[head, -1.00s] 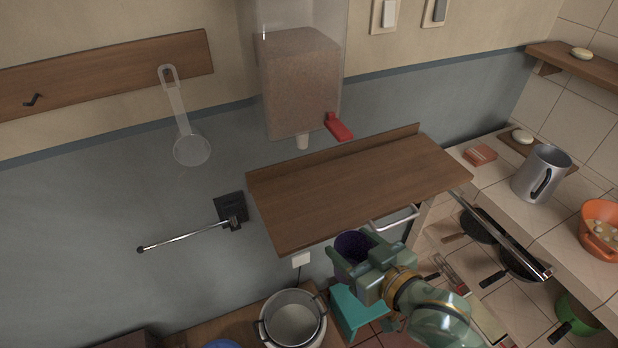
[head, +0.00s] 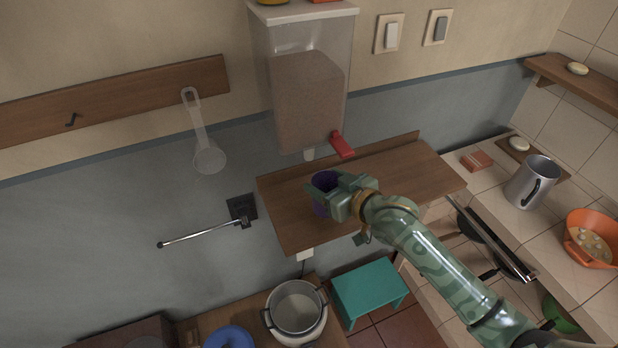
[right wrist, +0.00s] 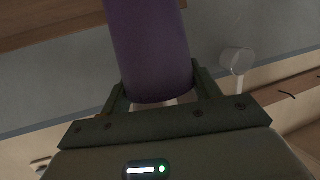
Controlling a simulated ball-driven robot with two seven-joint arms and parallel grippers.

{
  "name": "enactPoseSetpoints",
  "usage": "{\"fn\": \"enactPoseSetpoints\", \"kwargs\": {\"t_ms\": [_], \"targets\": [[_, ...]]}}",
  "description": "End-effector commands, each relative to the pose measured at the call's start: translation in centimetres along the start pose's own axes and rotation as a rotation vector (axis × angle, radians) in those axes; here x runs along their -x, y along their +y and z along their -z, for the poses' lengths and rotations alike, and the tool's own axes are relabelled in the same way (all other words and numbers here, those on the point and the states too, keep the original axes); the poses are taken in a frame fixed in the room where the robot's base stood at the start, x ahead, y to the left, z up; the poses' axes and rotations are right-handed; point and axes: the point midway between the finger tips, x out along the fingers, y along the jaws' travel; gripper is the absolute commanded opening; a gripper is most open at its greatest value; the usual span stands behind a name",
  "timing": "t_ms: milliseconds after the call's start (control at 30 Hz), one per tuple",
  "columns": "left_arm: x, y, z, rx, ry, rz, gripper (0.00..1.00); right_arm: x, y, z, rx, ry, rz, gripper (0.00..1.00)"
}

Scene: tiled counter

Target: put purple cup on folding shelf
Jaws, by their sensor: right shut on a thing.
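The purple cup (head: 321,203) is in the grip of my right gripper (head: 328,192), in front of the left part of the wooden folding shelf (head: 415,175) in the head view. In the right wrist view the cup (right wrist: 148,50) fills the space between the fingers (right wrist: 155,88). I cannot tell whether the cup touches the shelf board. The shelf is flat, fixed to the wall, and its right part is bare. My left gripper is not in view.
A clear dispenser (head: 305,100) with a red lever (head: 342,145) hangs just above the shelf. A metal rod (head: 200,233) juts from the wall at left. Below are a pot (head: 297,308) and a teal stool (head: 370,287). A tiled counter with a metal mug (head: 531,183) is at right.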

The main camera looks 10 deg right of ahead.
Motion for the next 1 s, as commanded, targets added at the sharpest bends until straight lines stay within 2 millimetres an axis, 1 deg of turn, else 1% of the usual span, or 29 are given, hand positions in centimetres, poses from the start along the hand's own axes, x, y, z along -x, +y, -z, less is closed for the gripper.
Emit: {"fn": "enactPoseSetpoints", "kwargs": {"t_ms": [33, 100, 200, 300, 400, 467, 633, 700, 900, 1000], "targets": [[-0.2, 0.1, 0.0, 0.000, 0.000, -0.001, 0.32, -1.2, 0.0, 0.4, -0.002, 0.002, 0.000, 0.40], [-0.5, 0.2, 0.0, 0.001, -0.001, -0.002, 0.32, -2.8, 0.0, 0.8, -0.002, 0.003, 0.000, 0.40], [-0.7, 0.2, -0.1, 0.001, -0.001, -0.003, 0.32, -4.6, 0.0, 1.4, 0.000, 0.002, 0.000, 0.40], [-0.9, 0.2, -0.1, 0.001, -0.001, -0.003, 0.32, -5.8, 0.0, 1.7, 0.000, 0.001, 0.000, 0.40], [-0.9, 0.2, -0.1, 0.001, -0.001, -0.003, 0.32, -6.3, -0.1, 1.9, 0.000, 0.000, 0.000, 0.40], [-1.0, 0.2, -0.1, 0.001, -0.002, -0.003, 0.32, -6.5, -0.1, 1.6, 0.000, -0.001, 0.000, 0.40], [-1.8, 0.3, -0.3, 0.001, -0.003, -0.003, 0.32, -7.2, 0.0, -1.0, 0.000, -0.004, 0.000, 0.40], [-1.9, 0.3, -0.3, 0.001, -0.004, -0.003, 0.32, -7.4, 0.0, -1.6, 0.000, -0.002, 0.000, 0.40], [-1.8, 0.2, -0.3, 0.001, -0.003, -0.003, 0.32, -7.3, 0.0, -1.4, 0.000, 0.000, 0.000, 0.40], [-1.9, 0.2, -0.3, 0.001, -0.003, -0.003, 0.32, -7.4, 0.0, -1.7, 0.000, -0.001, -0.001, 0.40]]}}
